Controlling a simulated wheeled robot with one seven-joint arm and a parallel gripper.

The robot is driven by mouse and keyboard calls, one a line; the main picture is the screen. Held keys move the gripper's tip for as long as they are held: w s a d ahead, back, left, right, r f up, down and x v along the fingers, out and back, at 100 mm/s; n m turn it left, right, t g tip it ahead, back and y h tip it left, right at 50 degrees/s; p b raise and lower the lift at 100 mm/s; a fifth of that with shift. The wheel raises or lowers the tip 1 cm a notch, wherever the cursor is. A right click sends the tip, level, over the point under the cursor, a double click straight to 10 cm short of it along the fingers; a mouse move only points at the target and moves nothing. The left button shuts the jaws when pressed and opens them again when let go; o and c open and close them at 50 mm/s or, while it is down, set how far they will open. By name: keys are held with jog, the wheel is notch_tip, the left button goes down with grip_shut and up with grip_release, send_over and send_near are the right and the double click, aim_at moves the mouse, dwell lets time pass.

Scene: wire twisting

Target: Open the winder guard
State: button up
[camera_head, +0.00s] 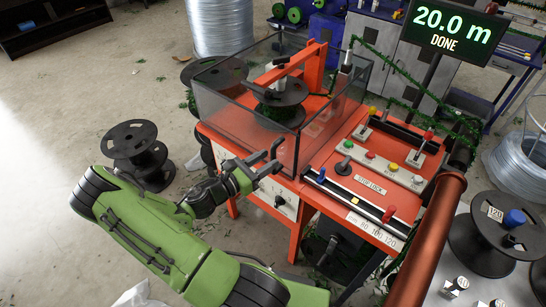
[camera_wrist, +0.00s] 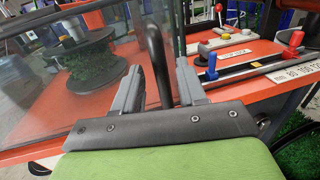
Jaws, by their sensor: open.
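The winder guard (camera_head: 235,118) is a clear box with dark edges on the orange winder table, closed around a black spool (camera_head: 277,97) with green wire. In the wrist view the guard's pane (camera_wrist: 90,80) fills the left side, with the spool (camera_wrist: 88,62) behind it. A dark curved handle (camera_wrist: 157,55) stands upright at the guard's near corner. My gripper (camera_head: 268,164) is open at that corner. In the wrist view its two fingers (camera_wrist: 158,88) stand on either side of the handle. Whether either finger touches it I cannot tell.
A panel (camera_head: 385,168) with coloured buttons and levers lies right of the guard. A display (camera_head: 449,30) reads "20.0 m DONE". A copper-coloured post (camera_head: 428,240) rises at the right, near a spool table. Black spools (camera_head: 140,150) stand on the floor at left.

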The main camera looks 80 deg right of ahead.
aim_at(274, 156)
jog(key=x, duration=0.3)
jog(key=shift+s+d, duration=0.1)
jog(key=shift+d, duration=0.05)
jog(key=shift+c, duration=0.3)
grip_shut()
